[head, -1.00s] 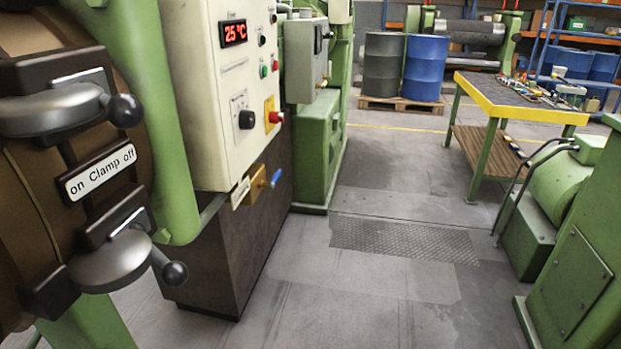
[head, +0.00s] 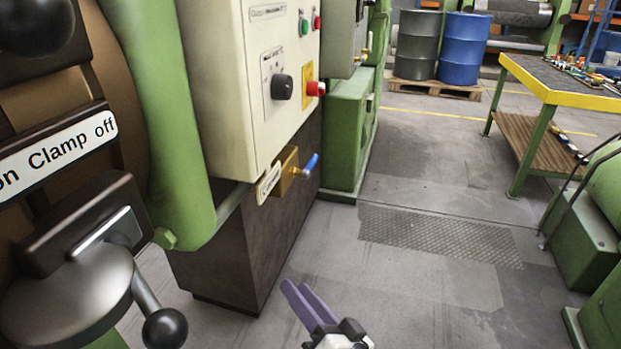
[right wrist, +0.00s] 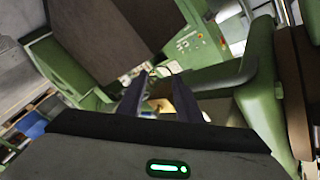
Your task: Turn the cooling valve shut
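The cooling valve is a brass block (head: 286,172) with a blue lever (head: 306,166), low on the cabinet beside a small tag. The lever slants up and to the right in the head view. My right gripper (head: 295,287), with purple fingers, is below the valve at the bottom of the head view, apart from it. In the right wrist view the gripper (right wrist: 160,80) has its fingers spread. A yellowish patch shows between them; I cannot tell if it is the valve. My left gripper is not in view.
The cream control panel (head: 216,93) with a red button and black knob is above the valve. A clamp lever with a ball knob (head: 165,328) juts out at lower left. A yellow-edged workbench (head: 563,97) stands right. The grey floor between is clear.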

